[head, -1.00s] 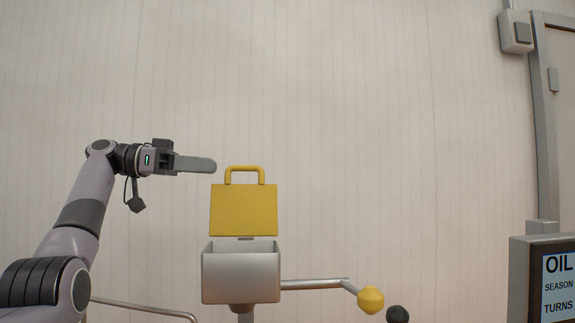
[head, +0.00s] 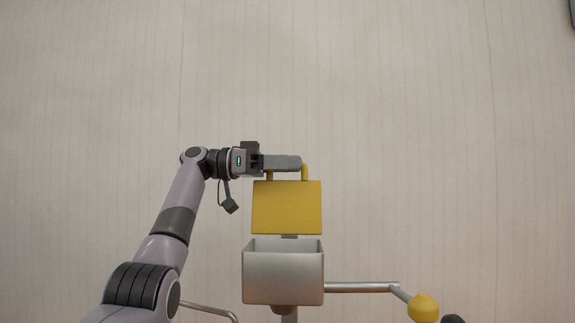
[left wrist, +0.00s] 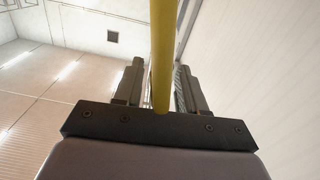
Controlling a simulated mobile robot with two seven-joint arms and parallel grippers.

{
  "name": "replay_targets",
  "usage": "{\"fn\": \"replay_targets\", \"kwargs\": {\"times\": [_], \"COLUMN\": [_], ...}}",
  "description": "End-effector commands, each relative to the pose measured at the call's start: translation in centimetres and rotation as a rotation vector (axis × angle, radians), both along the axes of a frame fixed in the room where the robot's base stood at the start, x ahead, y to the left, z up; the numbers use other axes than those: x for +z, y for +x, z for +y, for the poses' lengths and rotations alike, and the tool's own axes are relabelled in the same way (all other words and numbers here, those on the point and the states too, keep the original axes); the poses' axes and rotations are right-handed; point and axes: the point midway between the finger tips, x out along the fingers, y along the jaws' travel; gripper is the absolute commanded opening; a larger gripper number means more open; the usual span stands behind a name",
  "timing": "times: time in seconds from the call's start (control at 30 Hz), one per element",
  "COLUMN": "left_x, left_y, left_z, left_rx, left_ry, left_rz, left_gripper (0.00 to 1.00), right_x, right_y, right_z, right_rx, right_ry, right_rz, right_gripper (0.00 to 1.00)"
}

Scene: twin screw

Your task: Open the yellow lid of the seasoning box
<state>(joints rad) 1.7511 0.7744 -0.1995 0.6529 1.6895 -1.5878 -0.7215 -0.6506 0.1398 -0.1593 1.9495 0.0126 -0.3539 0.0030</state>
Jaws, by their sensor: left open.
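The seasoning box (head: 283,279) is a silver open-topped bin in the middle of the head view. Its yellow lid (head: 287,208) stands upright above the back rim, with the opening uncovered. The lid's yellow handle (head: 305,172) is on its top edge and partly hidden by my left gripper (head: 285,163). That gripper reaches in from the left across the handle. In the left wrist view a yellow bar (left wrist: 161,55), apparently the handle, lies between the two spread fingers of the left gripper (left wrist: 160,85). Contact with either finger is not clear. My right gripper is not in view.
A metal crank arm (head: 362,287) with a yellow knob (head: 423,307) extends right of the box. A dark knob (head: 453,319) is at the bottom edge. A curved metal rail (head: 210,309) is left of the box. A pale panelled wall (head: 420,120) fills the background.

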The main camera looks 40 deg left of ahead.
Motion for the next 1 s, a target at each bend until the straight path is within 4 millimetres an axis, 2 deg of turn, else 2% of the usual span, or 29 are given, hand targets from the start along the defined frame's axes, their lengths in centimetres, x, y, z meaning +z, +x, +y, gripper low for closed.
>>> {"fn": "replay_targets", "kwargs": {"times": [0.13,0.2,0.27,0.5,0.7,1.0], "left_x": [0.0,0.0,0.0,0.0,0.1,0.4], "left_y": [0.0,0.0,0.0,-0.2,-1.5,-2.5], "left_z": [0.0,0.0,0.0,-0.1,-1.2,-2.0], "left_rx": [0.0,0.0,0.0,0.0,-0.001,0.001], "left_ry": [0.0,0.0,0.0,-0.001,0.015,0.073], "left_rz": [0.0,0.0,0.0,-0.002,-0.02,-0.087], "left_gripper": [0.4,0.17,0.0,0.0,0.0,0.0], "right_x": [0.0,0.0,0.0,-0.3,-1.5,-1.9], "right_y": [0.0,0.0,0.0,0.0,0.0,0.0], "right_z": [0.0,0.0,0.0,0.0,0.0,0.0], "right_rx": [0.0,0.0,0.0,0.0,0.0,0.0], "right_ry": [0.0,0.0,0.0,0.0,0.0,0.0], "right_rz": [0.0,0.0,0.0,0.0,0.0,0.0], "right_gripper": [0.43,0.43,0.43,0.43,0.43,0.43]}}
